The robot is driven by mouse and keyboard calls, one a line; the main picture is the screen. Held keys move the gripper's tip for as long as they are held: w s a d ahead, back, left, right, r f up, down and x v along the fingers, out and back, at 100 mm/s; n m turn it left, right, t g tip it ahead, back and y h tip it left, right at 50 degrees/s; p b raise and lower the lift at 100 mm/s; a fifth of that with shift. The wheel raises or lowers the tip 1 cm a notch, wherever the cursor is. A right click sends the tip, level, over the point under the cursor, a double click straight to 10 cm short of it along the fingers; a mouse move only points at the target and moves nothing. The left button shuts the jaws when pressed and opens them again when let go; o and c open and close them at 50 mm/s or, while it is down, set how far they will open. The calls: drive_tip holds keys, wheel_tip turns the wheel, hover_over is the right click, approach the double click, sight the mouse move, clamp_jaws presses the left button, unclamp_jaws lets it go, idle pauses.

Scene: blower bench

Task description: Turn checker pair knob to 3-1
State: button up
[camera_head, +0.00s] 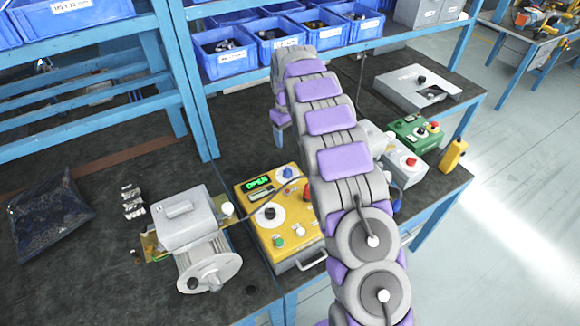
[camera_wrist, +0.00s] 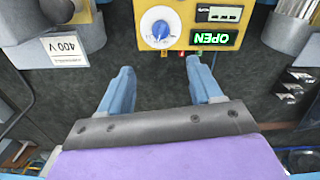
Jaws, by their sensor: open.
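The yellow checker box (camera_head: 251,222) stands on the bench, its green display (camera_head: 258,183) reading OPEN. A blue knob (camera_head: 287,173) on a white dial is at its far edge, beside the display. A black knob (camera_head: 269,212) on a white dial sits nearer. In the wrist view the blue knob (camera_wrist: 160,28) and the display (camera_wrist: 214,38) appear at the top, with OPEN upside down. The dial marks are too small to read. My gripper (camera_wrist: 163,84) is open and empty, its blue fingers apart from the box and spread either side of the knob's line.
A grey motor-like machine (camera_head: 186,222) stands left of the box. My arm hides part of the box's right side. A green box (camera_head: 407,136) and a grey box with a red button (camera_head: 405,172) stand to the right. Blue bins (camera_head: 224,64) fill the shelf behind.

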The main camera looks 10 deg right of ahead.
sight(287, 169)
wheel_tip(287, 169, down, 16)
drive_tip(key=shift+a+f+b, duration=0.1)
drive_tip(key=shift+f+b, duration=0.15)
drive_tip(key=shift+b, duration=0.8)
drive_tip(key=shift+c, duration=0.2)
drive_tip(key=c, duration=1)
drive_tip(key=m+p, duration=0.2)
drive_tip(key=m, duration=0.1)
drive_tip(key=shift+r, duration=0.1)
drive_tip(key=shift+m+p, duration=0.85)
drive_tip(key=shift+m, duration=1.55)
